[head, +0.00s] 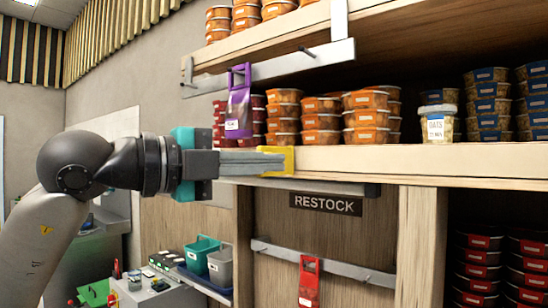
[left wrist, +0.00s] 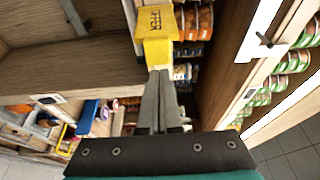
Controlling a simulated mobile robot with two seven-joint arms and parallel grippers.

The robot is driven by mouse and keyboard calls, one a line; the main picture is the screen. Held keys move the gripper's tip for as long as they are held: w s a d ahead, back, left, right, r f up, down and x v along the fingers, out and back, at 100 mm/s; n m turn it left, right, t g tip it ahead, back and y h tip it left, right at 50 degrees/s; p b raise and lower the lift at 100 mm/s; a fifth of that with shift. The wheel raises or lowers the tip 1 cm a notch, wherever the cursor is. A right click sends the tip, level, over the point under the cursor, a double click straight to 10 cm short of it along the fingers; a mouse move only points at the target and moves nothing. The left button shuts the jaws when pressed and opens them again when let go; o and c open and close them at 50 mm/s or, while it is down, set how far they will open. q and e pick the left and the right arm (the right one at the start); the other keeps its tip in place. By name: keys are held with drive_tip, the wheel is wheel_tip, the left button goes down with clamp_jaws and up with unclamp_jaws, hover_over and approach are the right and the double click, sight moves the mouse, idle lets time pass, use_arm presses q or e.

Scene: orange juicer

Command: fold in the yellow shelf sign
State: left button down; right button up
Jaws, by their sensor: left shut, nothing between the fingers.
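The yellow shelf sign (head: 290,158) is at the front edge of the middle shelf, partly hidden behind my left fingers in the head view. In the left wrist view the yellow sign (left wrist: 155,22) shows dark lettering that reads OFFER, just beyond the fingertips. My left gripper (head: 281,162) reaches in from the left, shut and empty. Its fingertips (left wrist: 160,74) are at the sign, touching it or very close. I cannot tell the sign's exact angle to the shelf edge. My right gripper is in neither view.
Orange-lidded tubs (head: 366,118) and an oats tub (head: 438,124) stand on the middle shelf (head: 420,162). A purple bag (head: 239,102) hangs in front of the shelf. A RESTOCK label (head: 325,204) and a red hanging pack (head: 309,282) are below. Bins (head: 203,252) stand lower left.

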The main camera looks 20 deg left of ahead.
use_arm(q)
drive_tip(key=shift+w, duration=0.15)
drive_tip(key=shift+a, duration=0.15)
drive_tip(key=shift+a+m+g+h, duration=0.35)
drive_tip(key=shift+m+g+h, duration=0.05)
drive_tip(key=shift+a+h, duration=0.1)
drive_tip(key=shift+h, duration=0.2)
